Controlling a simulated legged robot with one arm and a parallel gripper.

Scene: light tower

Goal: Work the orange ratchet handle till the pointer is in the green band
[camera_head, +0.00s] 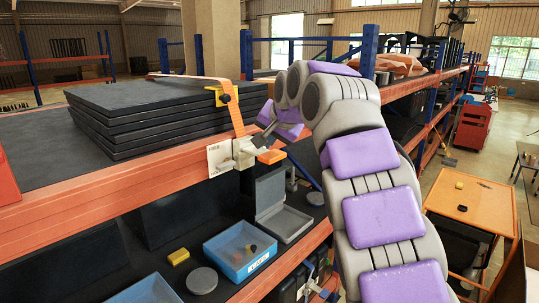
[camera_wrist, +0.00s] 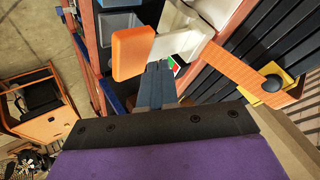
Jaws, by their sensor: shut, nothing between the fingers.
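The orange ratchet handle (camera_head: 270,156) sticks out from a white ratchet body (camera_head: 244,152) on the orange shelf beam. In the wrist view the handle (camera_wrist: 133,52) is a flat orange paddle joined to the white body (camera_wrist: 185,32). My gripper (camera_head: 261,139) is shut and empty, close to the handle; I cannot tell whether they touch. In the wrist view its dark fingers (camera_wrist: 155,85) lie together just below the handle. A white card (camera_head: 220,158) stands left of the ratchet; its pointer and green band are too small to read.
An orange strap (camera_head: 233,105) runs from the ratchet over a stack of dark panels (camera_head: 150,108), past a yellow corner guard (camera_head: 218,96). The lower shelf holds a blue bin (camera_head: 240,250) and a grey open case (camera_head: 283,218). An orange table (camera_head: 470,200) stands at right.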

